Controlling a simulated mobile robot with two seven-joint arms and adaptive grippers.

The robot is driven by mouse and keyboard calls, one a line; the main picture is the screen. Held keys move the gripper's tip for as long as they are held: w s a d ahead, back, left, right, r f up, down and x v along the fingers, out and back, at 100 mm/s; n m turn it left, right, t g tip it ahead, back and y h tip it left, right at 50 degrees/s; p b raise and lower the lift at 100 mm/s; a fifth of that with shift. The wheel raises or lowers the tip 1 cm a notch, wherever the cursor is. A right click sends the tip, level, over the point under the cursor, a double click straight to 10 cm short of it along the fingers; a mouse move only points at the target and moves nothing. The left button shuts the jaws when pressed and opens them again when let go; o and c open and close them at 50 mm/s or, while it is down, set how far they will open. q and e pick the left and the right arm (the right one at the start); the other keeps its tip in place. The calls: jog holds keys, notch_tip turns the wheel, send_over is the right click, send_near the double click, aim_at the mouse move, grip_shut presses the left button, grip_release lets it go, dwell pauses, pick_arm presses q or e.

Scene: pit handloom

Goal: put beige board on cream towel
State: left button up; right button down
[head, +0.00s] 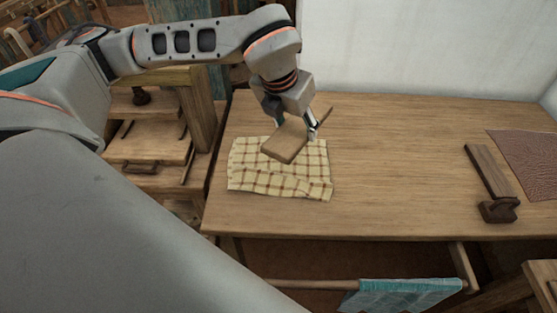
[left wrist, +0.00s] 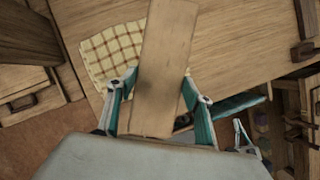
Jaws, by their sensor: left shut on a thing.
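The beige board (head: 285,140) is a flat wooden piece, held tilted in my left gripper (head: 295,128). The left gripper is shut on it, above the cream towel (head: 300,188). The towel is cream with a brown check and lies on the left part of the wooden table. In the left wrist view the board (left wrist: 165,65) stands between the two teal fingers (left wrist: 158,108), and part of the towel (left wrist: 108,52) shows behind it. I cannot tell whether the board touches the towel.
The wooden table (head: 400,150) is clear in the middle. A wooden tool with a dark block (head: 490,180) and a brown textured mat (head: 527,155) lie at the right. Wooden drawers (head: 150,145) stand left of the table. A teal cloth (head: 410,293) hangs in front below.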

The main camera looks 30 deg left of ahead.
aim_at(288, 118)
pick_arm(q)
jog(key=m, duration=0.1)
jog(key=a+m+h, duration=0.1)
jog(key=m, duration=0.1)
jog(key=w+a+r+m+h, duration=0.1)
jog(key=m, duration=0.1)
jog(key=a+m, duration=0.1)
jog(key=m, duration=0.1)
jog(key=r+m+g+h, duration=0.1)
jog(key=m, duration=0.1)
jog(key=a+r+m+g, duration=0.1)
jog(key=m, duration=0.1)
jog(key=shift+w+a+h, duration=0.3)
jog(key=shift+w+h, duration=0.05)
jog(key=shift+h, duration=0.05)
jog(key=shift+a+m, duration=0.1)
jog(key=shift+m, duration=0.2)
jog(key=shift+f, duration=0.1)
jog(key=shift+f+b, duration=0.35)
jog(key=shift+f, duration=9.45)
jog(key=shift+f+b, duration=0.3)
jog(key=shift+f, duration=0.2)
jog(key=shift+f, duration=0.1)
